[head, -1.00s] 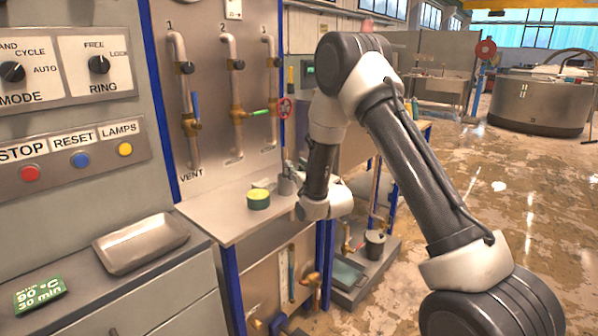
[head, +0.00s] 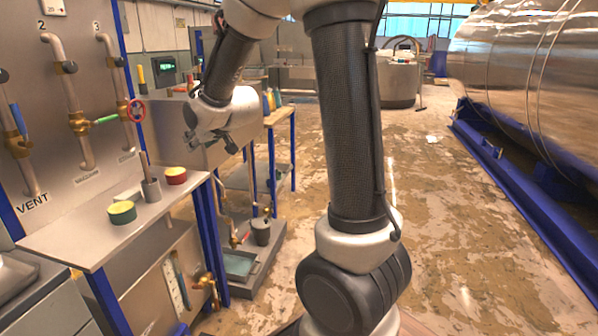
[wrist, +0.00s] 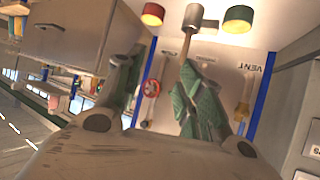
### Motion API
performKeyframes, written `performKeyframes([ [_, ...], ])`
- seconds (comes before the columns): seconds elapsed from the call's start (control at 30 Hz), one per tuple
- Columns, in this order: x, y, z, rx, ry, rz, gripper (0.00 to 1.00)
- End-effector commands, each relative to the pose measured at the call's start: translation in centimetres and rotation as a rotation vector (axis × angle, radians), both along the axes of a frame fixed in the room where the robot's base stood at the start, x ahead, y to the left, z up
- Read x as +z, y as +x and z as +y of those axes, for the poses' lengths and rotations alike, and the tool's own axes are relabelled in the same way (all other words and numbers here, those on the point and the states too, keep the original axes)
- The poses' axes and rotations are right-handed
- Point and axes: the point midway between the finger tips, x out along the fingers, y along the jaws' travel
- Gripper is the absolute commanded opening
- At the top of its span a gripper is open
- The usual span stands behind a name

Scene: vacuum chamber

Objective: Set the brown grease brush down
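The brown grease brush (head: 144,164) stands handle up in a grey cup (head: 152,190) on the steel shelf (head: 75,240). Its bristles are hidden in the cup. In the wrist view the picture is turned over, and the brush handle (wrist: 185,47) points down from the cup (wrist: 193,17), partly behind one fingertip. My gripper (head: 225,142) is above and to the right of the brush in the head view. In the wrist view its two green fingers (wrist: 158,88) are apart with nothing held between them.
A pale block (head: 128,195) lies between. Pipes with valves and a red handwheel (head: 137,110) rise behind. Open floor (head: 450,230) lies to the right.

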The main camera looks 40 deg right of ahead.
Motion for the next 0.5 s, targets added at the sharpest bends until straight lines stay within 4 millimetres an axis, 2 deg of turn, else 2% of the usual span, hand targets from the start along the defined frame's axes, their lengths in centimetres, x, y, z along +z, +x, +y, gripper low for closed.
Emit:
performKeyframes([
  [0.03,1.6,-3.2,-1.2,-0.015,-0.006,0.052,0.38],
  [0.1,2.4,-8.0,-2.6,-0.036,-0.016,0.15,0.38],
  [0.17,2.8,-12.4,-3.6,-0.051,-0.022,0.235,0.38],
  [0.2,2.9,-15.5,-4.2,-0.062,-0.025,0.291,0.38],
  [0.27,3.0,-20.1,-5.0,-0.077,-0.029,0.371,0.38],
  [0.3,2.9,-22.9,-5.4,-0.085,-0.031,0.421,0.38],
  [0.4,2.4,-29.1,-6.2,-0.103,-0.033,0.53,0.38],
  [0.5,1.8,-33.5,-6.5,-0.114,-0.034,0.606,0.38],
])
